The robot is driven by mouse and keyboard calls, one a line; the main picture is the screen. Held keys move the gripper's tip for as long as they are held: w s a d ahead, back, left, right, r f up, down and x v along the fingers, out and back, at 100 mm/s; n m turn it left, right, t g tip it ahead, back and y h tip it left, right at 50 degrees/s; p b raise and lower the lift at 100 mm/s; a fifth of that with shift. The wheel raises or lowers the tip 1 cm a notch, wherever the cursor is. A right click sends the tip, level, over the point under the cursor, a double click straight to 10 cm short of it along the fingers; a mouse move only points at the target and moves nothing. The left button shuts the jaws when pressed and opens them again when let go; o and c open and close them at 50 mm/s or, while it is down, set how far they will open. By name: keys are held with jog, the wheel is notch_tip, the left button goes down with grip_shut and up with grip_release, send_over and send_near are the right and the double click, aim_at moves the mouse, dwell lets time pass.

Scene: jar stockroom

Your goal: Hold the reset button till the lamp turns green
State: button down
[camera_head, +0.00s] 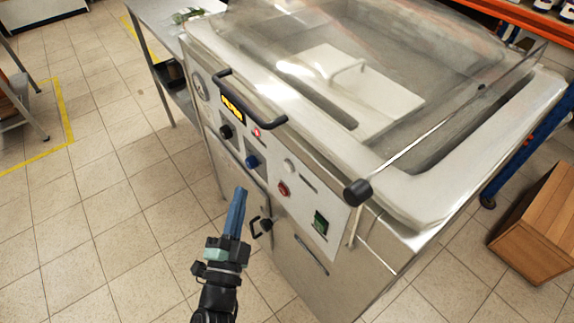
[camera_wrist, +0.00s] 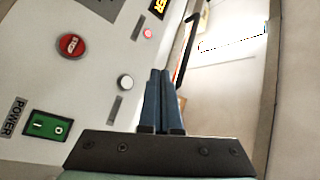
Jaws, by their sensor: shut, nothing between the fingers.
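A white round button (camera_head: 289,165) sits on the machine's front panel; its label is too small to read, so I cannot tell for sure that it is the reset button. It also shows in the wrist view (camera_wrist: 125,82), left of my fingers. A small lamp (camera_head: 256,131) glows red on the panel and shows in the wrist view (camera_wrist: 147,33). My gripper (camera_head: 240,191) is shut and empty, its tips in front of the panel below the blue knob (camera_head: 252,161). In the wrist view my gripper (camera_wrist: 165,72) appears apart from the white button.
A black handle (camera_head: 250,100) juts out above. A wooden crate (camera_head: 540,225) stands right.

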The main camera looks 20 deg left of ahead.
aim_at(288, 166)
jog(key=w+d+b, duration=0.4)
jog(key=w+d, duration=0.1)
jog(key=w, duration=0.1)
jog(key=shift+w+d, duration=0.15)
jog(key=shift+w, duration=0.25)
jog(key=shift+w+d+b, duration=0.1)
jog(key=shift+b, duration=0.2)
dwell(1.6)
jog(key=shift+w+d, duration=0.2)
jog(key=shift+w, duration=0.05)
jog(key=shift+w+d+b, duration=0.3)
jog(key=shift+w+b, duration=0.05)
jog(key=shift+b, duration=0.15)
dwell(1.6)
jog(key=shift+s+r, duration=0.1)
dwell(0.8)
jog(key=shift+s+a+p, duration=0.6)
jog(key=shift+p, duration=0.1)
jog(key=shift+s, duration=0.1)
